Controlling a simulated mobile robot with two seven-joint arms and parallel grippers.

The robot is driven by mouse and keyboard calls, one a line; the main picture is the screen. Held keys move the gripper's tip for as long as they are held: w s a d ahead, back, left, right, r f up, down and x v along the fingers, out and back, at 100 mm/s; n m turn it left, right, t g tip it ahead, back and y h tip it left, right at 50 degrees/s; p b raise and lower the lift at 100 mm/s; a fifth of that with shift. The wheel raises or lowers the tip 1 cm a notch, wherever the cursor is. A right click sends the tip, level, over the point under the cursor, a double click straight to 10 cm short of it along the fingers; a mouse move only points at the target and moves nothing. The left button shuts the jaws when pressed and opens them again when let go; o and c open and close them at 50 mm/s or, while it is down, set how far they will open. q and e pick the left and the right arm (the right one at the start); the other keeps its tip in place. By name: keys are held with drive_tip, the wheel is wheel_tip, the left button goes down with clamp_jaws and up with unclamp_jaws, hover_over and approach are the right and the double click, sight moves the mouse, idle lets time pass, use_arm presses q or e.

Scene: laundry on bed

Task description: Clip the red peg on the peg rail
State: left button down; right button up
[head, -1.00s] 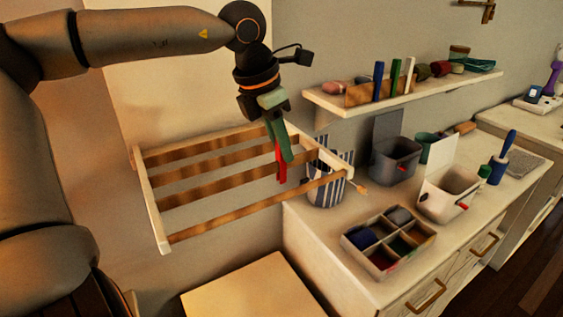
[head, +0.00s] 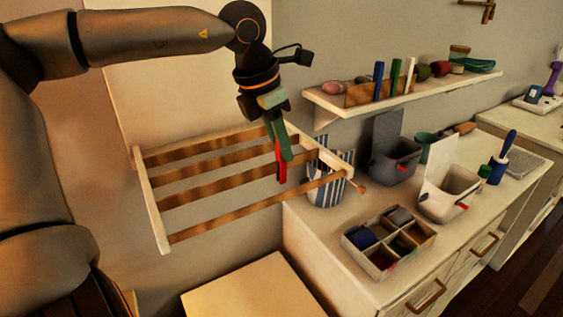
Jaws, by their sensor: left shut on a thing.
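The red peg (head: 281,168) hangs below my left gripper (head: 277,135), which is shut on it with greenish fingers. The peg is over the right part of the slatted wooden rack (head: 215,208) on the wall, in front of its slats. I cannot tell whether it touches a slat. A low wooden strip (head: 357,96) on the wall shelf, with a blue peg (head: 378,81), a green peg (head: 396,78) and a white peg (head: 409,75) upright along it, looks like the peg rail. My right gripper is not in view.
The wall shelf (head: 440,91) also carries rolled items. Below it, the counter (head: 310,235) holds a striped pot (head: 322,192), a grey bin (head: 393,165), a white bin (head: 446,200) and a divided tray (head: 365,268). A pale surface (head: 245,290) lies below the rack.

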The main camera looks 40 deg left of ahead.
use_arm(q)
drive_tip(key=shift+r, duration=0.15)
idle(0.3)
drive_tip(key=shift+r+p, duration=1.15)
drive_tip(key=shift+r, duration=0.2)
drive_tip(key=shift+r, duration=0.15)
drive_tip(key=shift+r+p, duration=1.4)
drive_tip(key=shift+r, duration=0.25)
